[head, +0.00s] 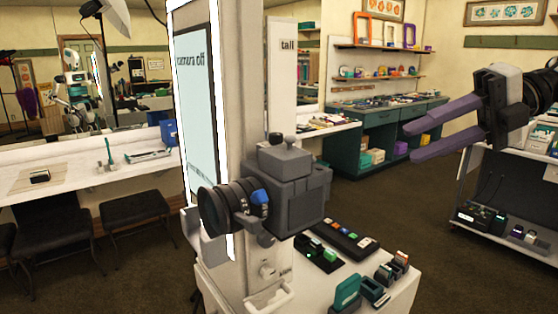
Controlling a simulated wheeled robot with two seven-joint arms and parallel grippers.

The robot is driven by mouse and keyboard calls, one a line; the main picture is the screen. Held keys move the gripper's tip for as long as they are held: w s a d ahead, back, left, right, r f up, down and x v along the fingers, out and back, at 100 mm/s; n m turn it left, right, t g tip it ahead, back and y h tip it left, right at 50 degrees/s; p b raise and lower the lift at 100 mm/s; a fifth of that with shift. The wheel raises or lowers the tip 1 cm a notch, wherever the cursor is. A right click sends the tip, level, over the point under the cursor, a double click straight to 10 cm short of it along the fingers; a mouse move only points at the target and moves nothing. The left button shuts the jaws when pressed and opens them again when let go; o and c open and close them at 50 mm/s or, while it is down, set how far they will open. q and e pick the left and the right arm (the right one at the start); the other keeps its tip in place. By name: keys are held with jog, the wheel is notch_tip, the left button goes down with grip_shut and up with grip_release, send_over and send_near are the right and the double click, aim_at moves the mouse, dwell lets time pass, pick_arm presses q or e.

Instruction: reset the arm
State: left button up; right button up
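My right gripper (410,143) is raised at the right of the head view and points left. Its two purple fingers are apart with nothing between them, so it is open and empty. The dark wrist of my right arm (538,92) comes in from the right edge. In the picture, the fingers lie in front of the teal counter and the floor, and touch nothing that I can see. My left gripper is not in view.
A grey camera (290,195) with a black lens stands in the middle, before a tall booth panel (200,110). A white stand (385,304) holds small coloured items. A teal counter (375,145) is behind. A dark cart (510,185) stands right. Stools (135,208) stand left.

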jog(key=w+a+f+m+t+y, duration=0.1)
jog(key=w+a+f+m+y, duration=0.2)
jog(key=f, duration=0.5)
jog(key=w+a+f+m+t+y, duration=0.1)
jog(key=w+a+f+m+t, duration=0.1)
jog(key=a+f, duration=0.5)
notch_tip(320, 180, down, 18)
jog(key=s+d+m+t+h, duration=0.1)
jog(key=d+m+t+h, duration=0.2)
jog(key=m+t, duration=0.5)
jog(key=s+d+f+m+g+h, duration=0.1)
jog(key=s+d+f+m+h, duration=0.4)
jog(key=f, duration=0.4)
jog(key=s+d+f+m+h, duration=0.35)
jog(key=s+f+m, duration=0.2)
jog(key=f, duration=0.25)
jog(key=s+d+f+m+g+h, duration=0.1)
jog(key=s+d+f+g+h, duration=0.1)
jog(key=s+d+f, duration=0.45)
jog(key=s+d+f+m+g+h, duration=0.2)
jog(key=s+d+f+h, duration=0.1)
jog(key=s, duration=0.7)
jog(key=s+a+f+m+y, duration=0.2)
jog(key=a+m, duration=0.6)
jog(key=a, duration=1.3)
jog(key=shift+a+t, duration=0.3)
jog(key=shift+a, duration=0.05)
